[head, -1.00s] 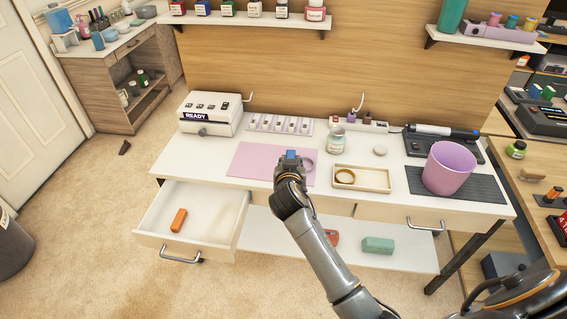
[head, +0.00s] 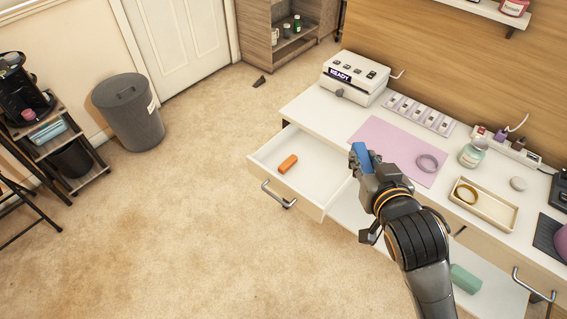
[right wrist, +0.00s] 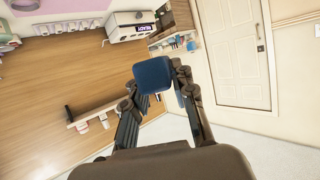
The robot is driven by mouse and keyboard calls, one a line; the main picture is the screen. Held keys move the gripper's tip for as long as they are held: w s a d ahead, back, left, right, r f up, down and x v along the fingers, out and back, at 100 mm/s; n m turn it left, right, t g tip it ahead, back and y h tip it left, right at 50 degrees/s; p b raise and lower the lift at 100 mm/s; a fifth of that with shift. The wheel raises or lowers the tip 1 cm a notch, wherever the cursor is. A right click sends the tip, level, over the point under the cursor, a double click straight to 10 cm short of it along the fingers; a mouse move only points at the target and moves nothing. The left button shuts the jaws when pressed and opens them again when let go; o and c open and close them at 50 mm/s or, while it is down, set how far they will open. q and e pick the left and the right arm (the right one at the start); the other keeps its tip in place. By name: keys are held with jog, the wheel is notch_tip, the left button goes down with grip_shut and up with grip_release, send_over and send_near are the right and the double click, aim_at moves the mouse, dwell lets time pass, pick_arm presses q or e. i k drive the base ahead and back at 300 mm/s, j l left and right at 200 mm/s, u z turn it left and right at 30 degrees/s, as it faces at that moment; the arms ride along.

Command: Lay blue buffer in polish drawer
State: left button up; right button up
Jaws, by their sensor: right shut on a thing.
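My right gripper (head: 364,165) is shut on the blue buffer (head: 362,155), a small blue block. It holds the block up near the right side of the open drawer, by the front left of the pink mat. The blue buffer also shows between the fingers in the right wrist view (right wrist: 153,75). The polish drawer (head: 276,196) is pulled out at the left end of the white desk. An orange block (head: 288,163) lies inside it, and the rest of its visible floor is bare. My left gripper is not in view.
A pink mat (head: 386,136) with a grey ring (head: 428,163) lies on the desk. A tray (head: 497,216) with a gold ring and a jar (head: 472,153) stand to the right. A green block (head: 465,279) lies on the lower shelf. Open carpet lies left of the drawer.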

aim_at(308, 180)
jog(key=l+u, duration=1.2)
jog(key=u, duration=0.15)
jog(key=k+l, duration=0.1)
jog(key=l, duration=0.25)
jog(key=k+l+u, duration=0.1)
jog(key=l, duration=0.25)
jog(key=k+l, duration=0.1)
jog(key=l, duration=0.2)
